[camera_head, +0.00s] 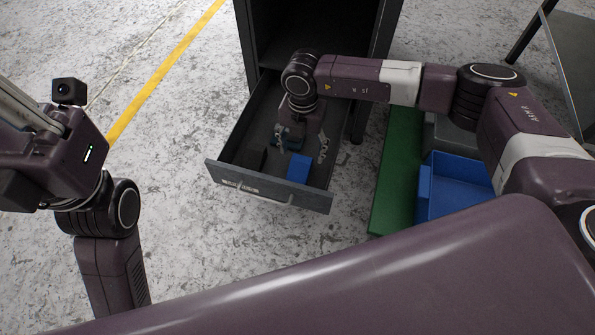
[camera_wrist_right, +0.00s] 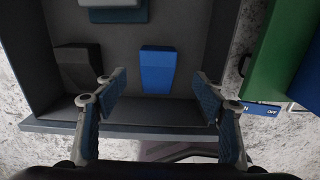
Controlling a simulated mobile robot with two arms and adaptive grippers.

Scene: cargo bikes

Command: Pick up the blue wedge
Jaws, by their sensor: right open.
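The blue wedge (camera_head: 299,168) lies in the open grey drawer (camera_head: 246,179), near its front. In the right wrist view the blue wedge (camera_wrist_right: 157,70) shows between and beyond the fingers, touching neither. My right gripper (camera_head: 302,147) is over the drawer, pointing down, open and empty; its fingers also show in the wrist view (camera_wrist_right: 157,98). My left arm is at the left of the head view; its gripper fingers are not visible.
A dark block (camera_wrist_right: 78,67) lies left of the wedge, and a blue-grey item (camera_wrist_right: 117,8) lies farther back. A green surface (camera_head: 397,172) and a blue bin (camera_head: 453,186) stand right of the drawer. The cabinet (camera_head: 247,38) rises behind it. Floor at left is clear.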

